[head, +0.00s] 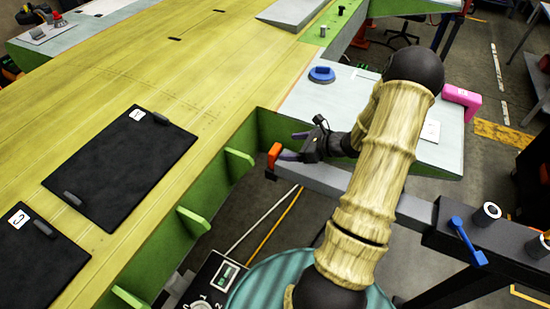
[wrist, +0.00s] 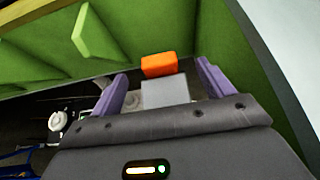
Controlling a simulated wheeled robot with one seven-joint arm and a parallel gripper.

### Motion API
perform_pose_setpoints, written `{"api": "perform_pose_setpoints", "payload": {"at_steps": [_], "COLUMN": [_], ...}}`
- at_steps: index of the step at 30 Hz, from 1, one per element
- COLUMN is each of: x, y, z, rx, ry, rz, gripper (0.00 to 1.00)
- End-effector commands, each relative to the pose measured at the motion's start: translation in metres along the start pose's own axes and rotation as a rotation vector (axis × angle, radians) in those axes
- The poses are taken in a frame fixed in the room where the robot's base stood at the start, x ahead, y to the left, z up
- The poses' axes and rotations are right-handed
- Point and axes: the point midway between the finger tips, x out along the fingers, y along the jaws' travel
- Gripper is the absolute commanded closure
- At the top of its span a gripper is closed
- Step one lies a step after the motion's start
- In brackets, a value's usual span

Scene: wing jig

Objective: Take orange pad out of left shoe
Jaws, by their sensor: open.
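The orange pad (head: 274,155) sits at the left end of a grey beam (head: 318,178), close to the green edge of the wing panel. In the wrist view the orange pad (wrist: 159,65) shows just beyond the fingers, at the end of the grey bar (wrist: 165,92). My gripper (head: 291,145) is open and empty, just above and right of the pad. In the wrist view my gripper (wrist: 160,82) has its purple fingers apart on either side of the grey bar, with the pad ahead of the tips. I cannot tell whether they touch anything.
The yellow-green wing panel (head: 215,65) with green ribs (head: 195,221) lies to the left, bearing black mats (head: 120,170). A pale table (head: 310,105) holds a blue knob (head: 321,74). A pink block (head: 462,97) is at right. A blue lever (head: 466,240) sits on the dark beam.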

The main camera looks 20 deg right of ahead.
Motion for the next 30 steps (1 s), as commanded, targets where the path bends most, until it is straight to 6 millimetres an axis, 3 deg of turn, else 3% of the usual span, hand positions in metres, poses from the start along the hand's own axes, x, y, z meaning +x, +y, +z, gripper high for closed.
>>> {"api": "perform_pose_setpoints", "payload": {"at_steps": [8,19,30], "x": [0.004,0.048,0.051], "y": [0.001,0.004,0.004], "z": [0.000,-0.005,-0.006], "rx": [0.001,0.000,0.000], "ry": [0.000,-0.001,0.000], "rz": [0.001,0.002,-0.001], "gripper": [0.20,0.20,0.20]}}
